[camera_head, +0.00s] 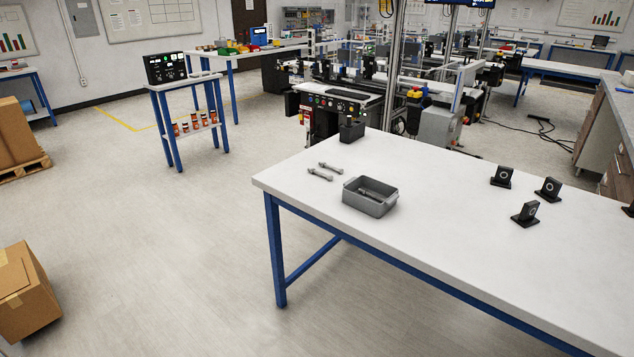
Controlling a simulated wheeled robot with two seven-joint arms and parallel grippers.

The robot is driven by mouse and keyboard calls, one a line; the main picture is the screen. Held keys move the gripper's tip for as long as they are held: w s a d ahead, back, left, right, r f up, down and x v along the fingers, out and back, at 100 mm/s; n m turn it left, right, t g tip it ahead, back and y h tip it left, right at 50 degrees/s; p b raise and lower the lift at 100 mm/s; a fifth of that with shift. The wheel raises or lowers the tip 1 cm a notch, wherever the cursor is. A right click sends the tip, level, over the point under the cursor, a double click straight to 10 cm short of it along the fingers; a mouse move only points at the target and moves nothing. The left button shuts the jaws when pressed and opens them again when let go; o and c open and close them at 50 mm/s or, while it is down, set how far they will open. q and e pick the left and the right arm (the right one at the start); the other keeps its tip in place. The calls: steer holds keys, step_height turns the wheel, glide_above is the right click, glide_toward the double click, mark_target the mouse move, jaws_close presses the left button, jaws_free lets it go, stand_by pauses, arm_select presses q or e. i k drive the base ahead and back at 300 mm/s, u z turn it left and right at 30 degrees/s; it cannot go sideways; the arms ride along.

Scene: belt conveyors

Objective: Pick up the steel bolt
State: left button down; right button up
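Two small grey metal pieces lie side by side on the white table (430,215), left of the grey bin (368,207). The nearer bolt-like piece (320,174) is slightly thicker than the farther one (331,168). Both have widened ends, and I cannot tell for sure which is the steel bolt. Another grey piece (369,192) lies inside the open bin, partly hidden by its walls. Neither of my grippers is in view.
Black upright blocks (525,214) stand on the table's right part. A black holder (352,131) stands at the far left edge. The table's middle is clear. Cardboard boxes (25,290) stand on the floor at left; conveyor machinery (340,100) is behind.

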mark_target(330, 177)
steer(key=u, duration=1.1)
steer(key=i, duration=3.9)
